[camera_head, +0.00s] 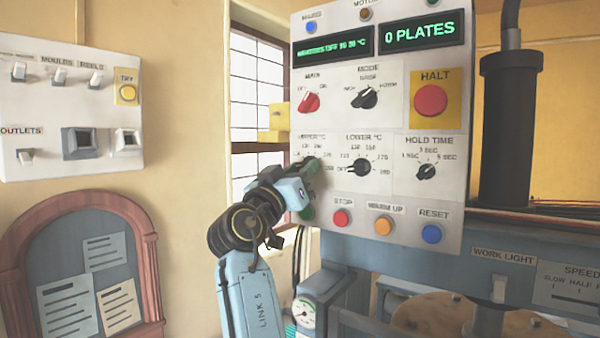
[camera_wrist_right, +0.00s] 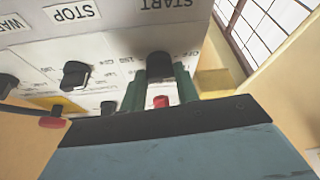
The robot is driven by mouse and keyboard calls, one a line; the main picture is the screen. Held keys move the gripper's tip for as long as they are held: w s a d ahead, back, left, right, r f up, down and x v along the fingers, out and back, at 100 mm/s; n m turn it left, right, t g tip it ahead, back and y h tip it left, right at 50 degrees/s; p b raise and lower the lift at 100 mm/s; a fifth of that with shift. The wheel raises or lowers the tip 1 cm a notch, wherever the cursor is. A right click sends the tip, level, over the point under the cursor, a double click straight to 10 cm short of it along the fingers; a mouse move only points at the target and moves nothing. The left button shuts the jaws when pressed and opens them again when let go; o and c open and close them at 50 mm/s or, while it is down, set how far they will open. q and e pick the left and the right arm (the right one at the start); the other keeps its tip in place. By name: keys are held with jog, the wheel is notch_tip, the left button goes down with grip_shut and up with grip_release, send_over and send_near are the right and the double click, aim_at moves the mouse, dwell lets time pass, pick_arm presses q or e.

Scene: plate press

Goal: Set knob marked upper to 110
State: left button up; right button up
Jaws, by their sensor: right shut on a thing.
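The upper °C knob is mostly hidden behind my right gripper (camera_head: 310,170) in the head view. In the right wrist view this black knob (camera_wrist_right: 160,65) sits between the two green fingers of my right gripper (camera_wrist_right: 160,85), which is shut on it. The panel is upside down there. The knob's pointer and its exact setting cannot be read. Part of the upper scale (camera_head: 312,146) shows above the fingers, but its numbers are too blurred to read. My left gripper is not in view.
The red main knob (camera_head: 308,102) and black mode knob (camera_head: 364,98) are above. The stop button (camera_head: 342,217) is below right, and a green button (camera_head: 307,213) is close under my gripper. A yellow block (camera_head: 280,122) projects at the panel's left edge.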

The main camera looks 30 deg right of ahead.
jog(key=m+g+b, duration=0.1)
jog(key=m+b, duration=0.1)
jog(key=m, duration=0.1)
jog(key=m+g+b, duration=0.1)
jog(key=m+b, duration=0.1)
jog(key=b, duration=0.1)
jog(key=m+g+h+b, duration=0.1)
jog(key=m+g+b, duration=0.1)
jog(key=m+b, duration=0.1)
jog(key=shift+w+a+m, duration=0.1)
jog(key=shift+w+m, duration=0.15)
jog(key=shift+m, duration=0.05)
jog(key=shift+r+m+g, duration=0.15)
jog(key=shift+m+g, duration=0.65)
jog(key=shift+m, duration=0.5)
jog(key=shift+b, duration=0.3)
jog(key=o, duration=1)
